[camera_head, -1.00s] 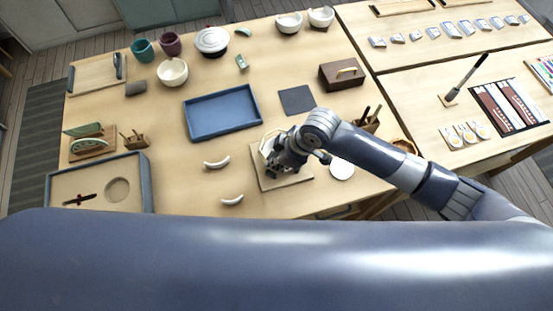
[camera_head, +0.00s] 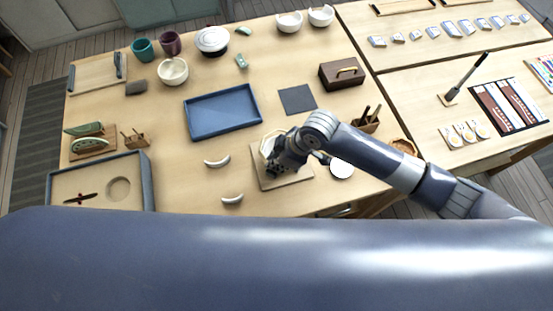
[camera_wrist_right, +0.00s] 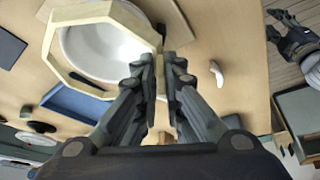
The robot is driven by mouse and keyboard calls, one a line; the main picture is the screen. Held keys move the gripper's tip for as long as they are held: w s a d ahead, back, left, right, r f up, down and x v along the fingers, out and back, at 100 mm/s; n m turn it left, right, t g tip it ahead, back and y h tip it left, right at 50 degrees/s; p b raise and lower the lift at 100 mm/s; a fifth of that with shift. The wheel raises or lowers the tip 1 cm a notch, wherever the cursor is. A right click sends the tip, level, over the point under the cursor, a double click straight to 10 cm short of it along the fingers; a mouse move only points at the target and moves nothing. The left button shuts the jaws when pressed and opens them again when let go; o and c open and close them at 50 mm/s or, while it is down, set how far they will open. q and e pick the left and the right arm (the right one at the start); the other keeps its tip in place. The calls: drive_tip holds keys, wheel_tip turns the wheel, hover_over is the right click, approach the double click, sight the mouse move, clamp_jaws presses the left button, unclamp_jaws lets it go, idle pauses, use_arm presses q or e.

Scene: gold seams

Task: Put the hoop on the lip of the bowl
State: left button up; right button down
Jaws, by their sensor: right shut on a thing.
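A pale wooden eight-sided hoop (camera_wrist_right: 52,46) shows in the wrist view, framing most of a white bowl (camera_wrist_right: 98,50). I cannot tell whether the hoop touches the lip. My right gripper (camera_wrist_right: 161,62) is shut on the right side of the hoop. In the head view, my right gripper (camera_head: 281,165) is low over a wooden board (camera_head: 296,180) and hides most of the bowl and hoop. My left gripper (camera_wrist_right: 277,24) shows at the wrist view's right edge, open and empty, away from the bowl.
Two white curved pieces (camera_head: 217,162) (camera_head: 232,199) lie left of the board. A blue tray (camera_head: 222,130) and a dark square mat (camera_head: 297,99) lie behind it. A white disc (camera_head: 342,169) and a tool holder (camera_head: 366,122) stand to the right.

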drive_tip(key=shift+f, duration=0.1)
idle(0.7)
drive_tip(key=shift+f, duration=0.65)
idle(1.2)
drive_tip(key=c, duration=1.1)
unclamp_jaws()
drive_tip(key=shift+r+p, duration=1.05)
drive_tip(key=shift+p, duration=0.15)
drive_tip(key=shift+r, duration=2)
drive_tip(key=shift+s, duration=0.1)
